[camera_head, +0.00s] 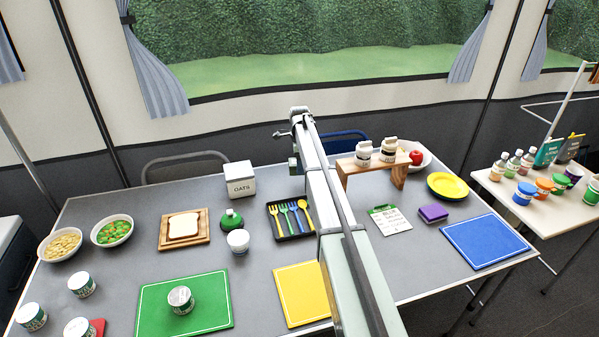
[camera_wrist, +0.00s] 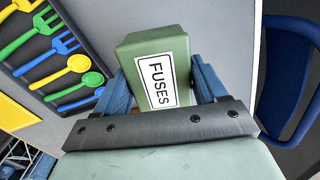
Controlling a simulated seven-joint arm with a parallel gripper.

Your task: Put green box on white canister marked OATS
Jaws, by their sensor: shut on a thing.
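The green box (camera_wrist: 135,52), labelled FUSES, is between the blue fingers of my gripper (camera_wrist: 163,88) in the wrist view, and the gripper is shut on it. In the head view my arm hides most of the gripper; only a small green patch (camera_head: 293,164) shows at its left side, probably the box. The white canister marked OATS (camera_head: 239,186) stands upright near the back edge of the table, left of my arm, its flat lid bare. The box is apart from the canister. I cannot tell whether the box touches the table.
A black cutlery tray (camera_head: 291,237) lies just left of my arm. A green-topped item (camera_head: 231,219) and white cup (camera_head: 238,241) stand in front of the canister. Toast on a board (camera_head: 163,243) lies to its left. A wooden riser (camera_head: 345,168) with jars stands right of my arm.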

